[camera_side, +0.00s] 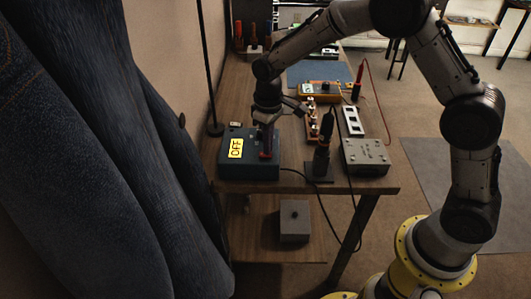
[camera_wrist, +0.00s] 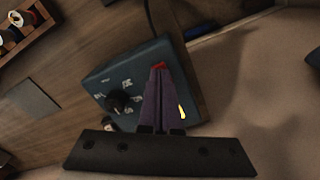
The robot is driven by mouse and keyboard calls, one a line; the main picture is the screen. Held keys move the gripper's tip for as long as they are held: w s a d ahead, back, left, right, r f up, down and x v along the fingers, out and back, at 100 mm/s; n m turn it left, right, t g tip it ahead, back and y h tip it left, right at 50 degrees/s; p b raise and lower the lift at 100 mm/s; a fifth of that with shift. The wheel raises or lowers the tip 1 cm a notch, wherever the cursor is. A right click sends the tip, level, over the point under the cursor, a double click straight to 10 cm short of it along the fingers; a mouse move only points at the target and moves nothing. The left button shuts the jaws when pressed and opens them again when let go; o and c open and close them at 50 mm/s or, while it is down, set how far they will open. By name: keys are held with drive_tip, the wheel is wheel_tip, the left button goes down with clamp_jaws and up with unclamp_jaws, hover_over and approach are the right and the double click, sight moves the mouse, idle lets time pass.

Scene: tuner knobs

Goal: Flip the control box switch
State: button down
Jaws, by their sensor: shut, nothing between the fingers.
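The control box (camera_side: 247,172) is dark teal and sits at the near left corner of the table. A small red part, seemingly the switch (camera_wrist: 160,66), shows just beyond my fingertips. My gripper (camera_wrist: 158,73) is shut and empty, over the box at this red part; whether it touches cannot be told. In the side view my gripper (camera_side: 267,148) points down at the box, and the fingers partly hide the switch.
A black upright holder (camera_side: 321,165) and a grey metal box (camera_side: 365,156) stand to the right of the control box. An orange meter (camera_side: 318,91) and a blue mat (camera_side: 320,72) lie farther back. A dark curtain-like cloth (camera_side: 100,170) hangs at the left.

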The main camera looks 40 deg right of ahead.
drive_tip(key=shift+r, duration=3.1)
drive_tip(key=s+d+r+m+t, duration=0.1)
drive_tip(key=s+d+r+t, duration=0.1)
drive_tip(key=s+r, duration=0.45)
drive_tip(key=s+d+r+t, duration=0.2)
drive_tip(key=s+r, duration=0.2)
drive_tip(key=r, duration=0.6)
drive_tip(key=s+d+f+m, duration=0.1)
drive_tip(key=s+f, duration=0.1)
drive_tip(key=s, duration=0.7)
drive_tip(key=s+f+m+t, duration=0.1)
drive_tip(key=s+f, duration=0.2)
drive_tip(key=s, duration=0.6)
drive_tip(key=shift+s+d+t, duration=0.25)
drive_tip(key=shift+d+t, duration=0.05)
drive_tip(key=shift+d, duration=0.1)
